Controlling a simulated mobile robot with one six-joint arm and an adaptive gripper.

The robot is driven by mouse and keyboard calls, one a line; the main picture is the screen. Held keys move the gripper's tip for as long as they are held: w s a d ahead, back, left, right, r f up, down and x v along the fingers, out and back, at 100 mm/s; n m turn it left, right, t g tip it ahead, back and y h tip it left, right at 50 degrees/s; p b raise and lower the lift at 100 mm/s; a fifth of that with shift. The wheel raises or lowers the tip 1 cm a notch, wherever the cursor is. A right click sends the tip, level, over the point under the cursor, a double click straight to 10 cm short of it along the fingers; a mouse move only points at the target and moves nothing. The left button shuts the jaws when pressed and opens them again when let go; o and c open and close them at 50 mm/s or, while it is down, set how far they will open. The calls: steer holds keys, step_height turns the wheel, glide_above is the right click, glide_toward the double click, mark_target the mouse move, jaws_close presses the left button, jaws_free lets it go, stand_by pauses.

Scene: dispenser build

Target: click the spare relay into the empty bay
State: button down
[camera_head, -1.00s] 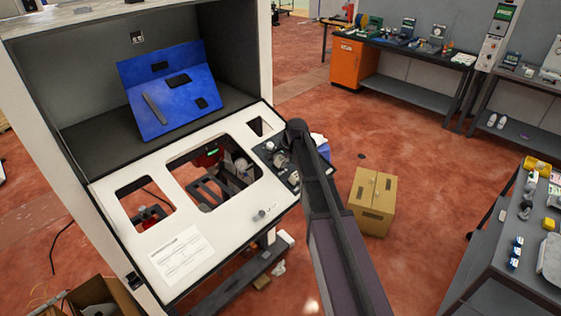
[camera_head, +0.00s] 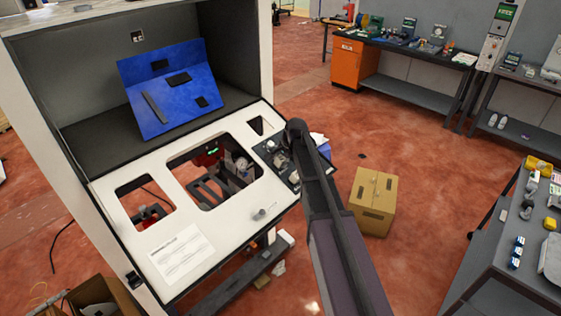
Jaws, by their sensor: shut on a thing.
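My arm reaches up from the bottom of the view to the right edge of the white panel (camera_head: 160,212). My gripper (camera_head: 286,160) is at its far end, small and partly covered by my own arm. It is shut over a dark plate (camera_head: 265,146) at the panel's right edge. The thing in its jaws is too small and covered to make out clearly; I take it to be the spare relay. I cannot pick out the empty bay, or tell whether the held thing touches the plate.
The white panel has cut-outs with parts inside, a small knob (camera_head: 262,213) and a printed sheet (camera_head: 181,254). A blue tilted board (camera_head: 176,103) stands in the cabinet behind. A cardboard box (camera_head: 372,201) is on the floor to the right. Benches (camera_head: 405,84) stand farther back.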

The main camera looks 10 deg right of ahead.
stand_by(0.3)
steer(key=shift+c, duration=1.1)
jaws_free()
steer(key=shift+o, duration=0.2)
steer(key=shift+o, duration=0.9)
steer(key=shift+r, duration=0.15)
steer(key=shift+p+v, duration=2.75)
steer(key=shift+v, duration=0.1)
steer(key=shift+s, duration=0.1)
